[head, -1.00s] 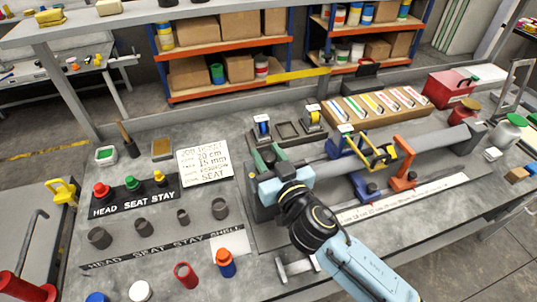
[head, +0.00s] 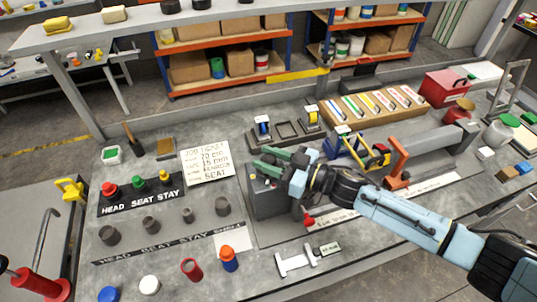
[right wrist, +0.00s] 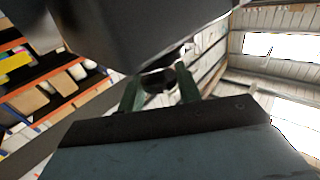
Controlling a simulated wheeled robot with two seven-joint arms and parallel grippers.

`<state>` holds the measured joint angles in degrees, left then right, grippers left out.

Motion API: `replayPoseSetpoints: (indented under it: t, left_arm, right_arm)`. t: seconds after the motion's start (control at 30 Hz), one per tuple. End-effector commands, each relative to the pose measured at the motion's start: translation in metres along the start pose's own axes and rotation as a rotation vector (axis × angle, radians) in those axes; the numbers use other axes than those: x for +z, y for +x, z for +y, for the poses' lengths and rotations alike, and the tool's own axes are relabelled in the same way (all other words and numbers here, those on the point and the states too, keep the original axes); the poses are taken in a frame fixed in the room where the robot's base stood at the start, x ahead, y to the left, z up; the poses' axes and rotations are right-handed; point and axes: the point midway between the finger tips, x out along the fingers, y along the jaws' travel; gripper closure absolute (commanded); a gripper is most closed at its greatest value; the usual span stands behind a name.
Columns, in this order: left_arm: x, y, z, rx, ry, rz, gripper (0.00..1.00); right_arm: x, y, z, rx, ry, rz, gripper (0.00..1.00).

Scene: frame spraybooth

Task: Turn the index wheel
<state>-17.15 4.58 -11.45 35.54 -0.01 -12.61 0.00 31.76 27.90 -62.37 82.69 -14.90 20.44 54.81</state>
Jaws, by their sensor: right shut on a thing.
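My right gripper (head: 268,160) comes in from the right in the head view, its green fingers over the dark box-shaped headstock (head: 265,200) at the left end of the bar fixture. In the right wrist view the two green fingers (right wrist: 158,92) flank a small dark round part (right wrist: 158,78), which appears to be the index wheel. The gripper is shut on it. The wheel is not clear in the head view, where the gripper and headstock hide it. A dark body fills the top of the wrist view close to the fingers. My left gripper is not in view.
A grey bar (head: 440,147) runs right from behind my arm, with an orange support (head: 397,160) and blue support (head: 343,143). A job ticket (head: 205,162), colored knobs (head: 137,184) and dark cups (head: 187,215) lie left.

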Motion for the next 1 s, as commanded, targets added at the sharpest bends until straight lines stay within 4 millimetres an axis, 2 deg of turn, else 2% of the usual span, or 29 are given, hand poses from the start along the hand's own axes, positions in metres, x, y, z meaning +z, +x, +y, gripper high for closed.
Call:
replayPoseSetpoints:
  t: [0.2,0.5,1.0]
  left_arm:
    - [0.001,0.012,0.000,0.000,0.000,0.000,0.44]
    - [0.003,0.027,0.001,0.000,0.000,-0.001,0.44]
    - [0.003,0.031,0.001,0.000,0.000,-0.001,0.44]
  right_arm:
    - [0.000,0.001,0.004,-0.170,-0.007,0.002,0.89]
    - [0.000,0.001,0.002,-0.322,-0.004,0.004,0.89]
    - [-0.002,0.001,0.000,-0.375,-0.001,0.005,0.89]
